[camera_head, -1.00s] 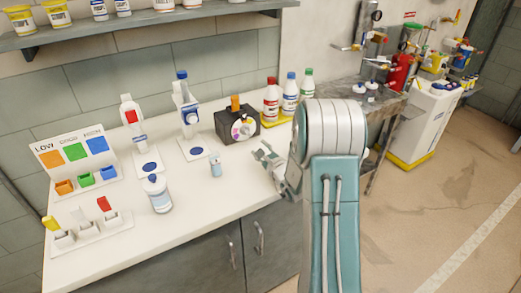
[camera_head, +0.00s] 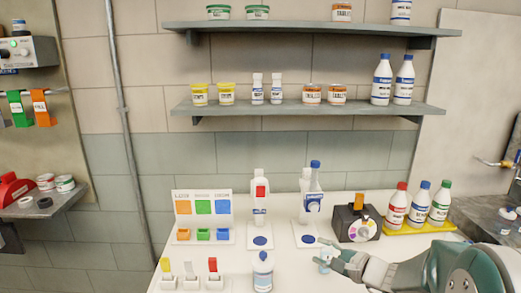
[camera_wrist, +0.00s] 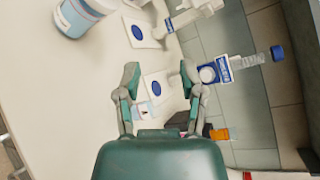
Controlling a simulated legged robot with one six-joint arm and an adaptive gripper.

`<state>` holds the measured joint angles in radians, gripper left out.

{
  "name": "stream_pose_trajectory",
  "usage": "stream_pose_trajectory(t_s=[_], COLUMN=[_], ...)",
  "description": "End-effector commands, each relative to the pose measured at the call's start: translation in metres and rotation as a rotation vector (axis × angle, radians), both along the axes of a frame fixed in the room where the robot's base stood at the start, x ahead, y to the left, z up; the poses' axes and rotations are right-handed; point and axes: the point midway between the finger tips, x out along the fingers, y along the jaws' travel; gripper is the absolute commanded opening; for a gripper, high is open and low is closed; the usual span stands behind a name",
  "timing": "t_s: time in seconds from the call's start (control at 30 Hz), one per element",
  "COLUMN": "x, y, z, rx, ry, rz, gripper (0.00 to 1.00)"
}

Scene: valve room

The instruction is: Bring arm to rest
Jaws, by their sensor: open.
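My arm (camera_head: 450,268) reaches in from the lower right in the head view. My gripper (camera_head: 329,254) is open, low over the white counter (camera_head: 215,262), and points left. A small pale blue vial (camera_head: 325,264) shows beside the fingertips. In the wrist view, my gripper (camera_wrist: 160,82) has its two fingers spread apart, and the vial (camera_wrist: 146,110) shows between them, partly hidden. I cannot tell whether a finger touches it.
A white and blue bottle (camera_head: 263,271) stands left of my gripper. A black device with a colour dial (camera_head: 356,224) and several capped bottles (camera_head: 419,205) stand behind and right. Two dispensers (camera_head: 260,200) (camera_head: 311,195) stand at the back. Shelves (camera_head: 300,107) hang above.

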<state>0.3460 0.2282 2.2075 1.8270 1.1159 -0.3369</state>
Motion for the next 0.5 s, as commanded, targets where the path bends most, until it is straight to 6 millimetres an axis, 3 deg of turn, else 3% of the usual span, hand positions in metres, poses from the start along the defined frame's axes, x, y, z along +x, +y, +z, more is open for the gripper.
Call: stream_pose_trajectory(t_s=[0.03,0.2,0.33,0.5], x=[-0.016,-0.073,-0.118,-0.171], y=[0.018,0.058,0.074,0.076], z=[0.009,0.020,0.022,0.020], rx=[-0.061,-0.293,-0.491,-0.773], ry=[-0.005,0.003,0.000,-0.013], rz=[0.072,0.298,0.444,0.595], gripper=[0.51,0.51,0.51,0.51])
